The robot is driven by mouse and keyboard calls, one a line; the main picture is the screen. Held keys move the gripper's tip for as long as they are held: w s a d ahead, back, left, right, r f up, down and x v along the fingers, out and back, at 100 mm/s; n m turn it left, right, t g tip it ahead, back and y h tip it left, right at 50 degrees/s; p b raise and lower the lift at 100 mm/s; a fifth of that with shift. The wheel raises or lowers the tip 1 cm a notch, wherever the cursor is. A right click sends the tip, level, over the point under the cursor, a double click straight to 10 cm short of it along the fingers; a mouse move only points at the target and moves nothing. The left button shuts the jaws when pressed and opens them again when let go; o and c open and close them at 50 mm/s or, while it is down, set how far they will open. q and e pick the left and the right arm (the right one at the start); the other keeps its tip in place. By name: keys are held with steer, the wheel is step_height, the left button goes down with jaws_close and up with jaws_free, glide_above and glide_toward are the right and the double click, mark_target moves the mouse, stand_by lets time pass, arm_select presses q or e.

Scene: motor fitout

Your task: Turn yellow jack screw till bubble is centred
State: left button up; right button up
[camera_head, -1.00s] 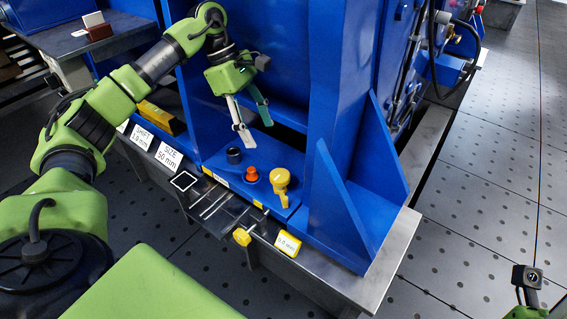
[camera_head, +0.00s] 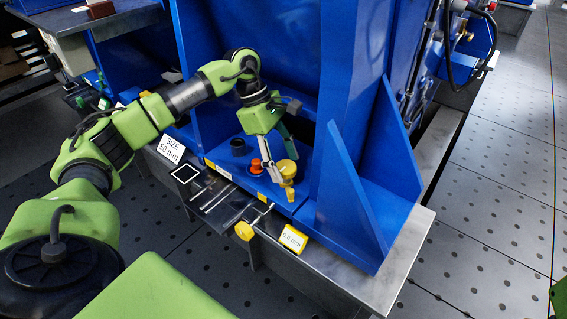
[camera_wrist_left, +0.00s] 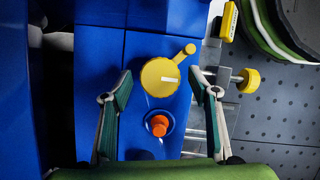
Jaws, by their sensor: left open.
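The yellow jack screw (camera_head: 287,169) is a round knob with a side handle on the blue base. In the left wrist view the yellow jack screw (camera_wrist_left: 158,84) has a short white mark on top, and its handle points to the upper right. My left gripper (camera_head: 281,164) is open above it. In the left wrist view my left gripper (camera_wrist_left: 161,76) has one finger on each side of the knob, with gaps on both sides. I cannot make out a bubble in any view. My right gripper is out of view.
An orange knob (camera_head: 256,166) and a dark round socket (camera_head: 237,146) sit beside the jack screw. A tall blue upright with a slanted rib (camera_head: 352,185) stands to the right. A yellow side knob (camera_head: 244,231) and a yellow label block (camera_head: 292,239) are at the front edge.

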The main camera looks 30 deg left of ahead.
arm_select(q)
steer(key=c, duration=1.1)
steer(key=shift+r+n+p, duration=0.1)
steer(key=shift+n+p, duration=0.2)
steer(key=shift+p, duration=0.1)
